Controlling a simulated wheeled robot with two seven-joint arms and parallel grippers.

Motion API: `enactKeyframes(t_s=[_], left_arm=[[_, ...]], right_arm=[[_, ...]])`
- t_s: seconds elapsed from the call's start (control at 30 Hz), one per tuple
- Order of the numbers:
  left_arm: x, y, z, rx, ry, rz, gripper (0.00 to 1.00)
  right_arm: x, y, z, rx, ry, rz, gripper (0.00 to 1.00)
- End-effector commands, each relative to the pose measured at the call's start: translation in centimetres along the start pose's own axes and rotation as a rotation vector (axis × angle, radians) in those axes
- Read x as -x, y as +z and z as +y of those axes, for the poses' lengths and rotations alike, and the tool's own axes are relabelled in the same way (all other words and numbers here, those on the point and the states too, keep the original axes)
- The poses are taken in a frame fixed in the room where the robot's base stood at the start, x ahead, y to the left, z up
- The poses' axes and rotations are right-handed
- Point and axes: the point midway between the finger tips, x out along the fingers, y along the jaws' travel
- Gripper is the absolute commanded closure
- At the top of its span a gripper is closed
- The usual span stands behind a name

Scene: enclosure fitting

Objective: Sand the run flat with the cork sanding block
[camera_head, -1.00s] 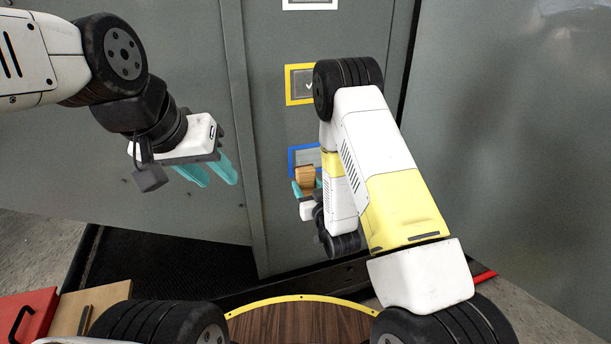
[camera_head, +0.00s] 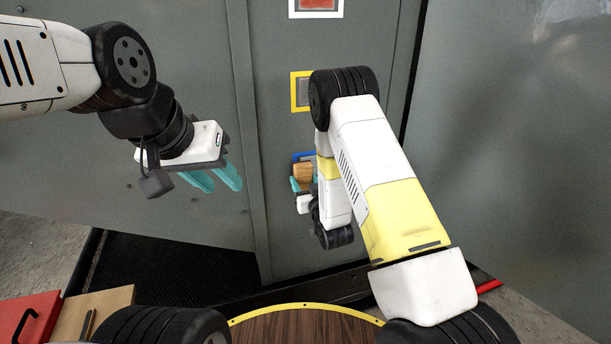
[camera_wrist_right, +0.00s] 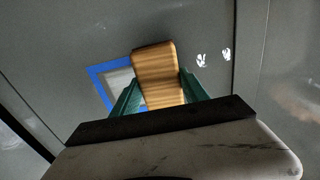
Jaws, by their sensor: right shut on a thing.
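The cork sanding block (camera_head: 303,173) is a tan block held upright in my right gripper (camera_head: 304,182), against or just in front of the grey cabinet door. In the right wrist view the block (camera_wrist_right: 156,70) sits between the two teal fingers, which are shut on it. A blue-bordered patch (camera_wrist_right: 98,72) with a pale inside lies behind the block; only its left part shows there. In the head view the block and gripper cover most of it. I cannot make out the run itself, nor whether the block touches the door. My left gripper (camera_head: 222,184) is open and empty, left of the door seam.
A yellow-bordered patch (camera_head: 293,93) is above the block, and a white-bordered patch with red inside (camera_head: 317,4) is higher up. A red case (camera_head: 25,317) is at lower left. A round wooden top with yellow rim (camera_head: 303,308) is at bottom centre.

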Motion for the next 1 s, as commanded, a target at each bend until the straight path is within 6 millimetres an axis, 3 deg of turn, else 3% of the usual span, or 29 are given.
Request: enactKeyframes(t_s=[1.0], left_arm=[[0.0, 0.0, 0.0, 0.0, 0.0, 0.0, 0.64]], right_arm=[[-1.1, 0.0, 0.0, 0.0, 0.0, 0.001, 0.92]])
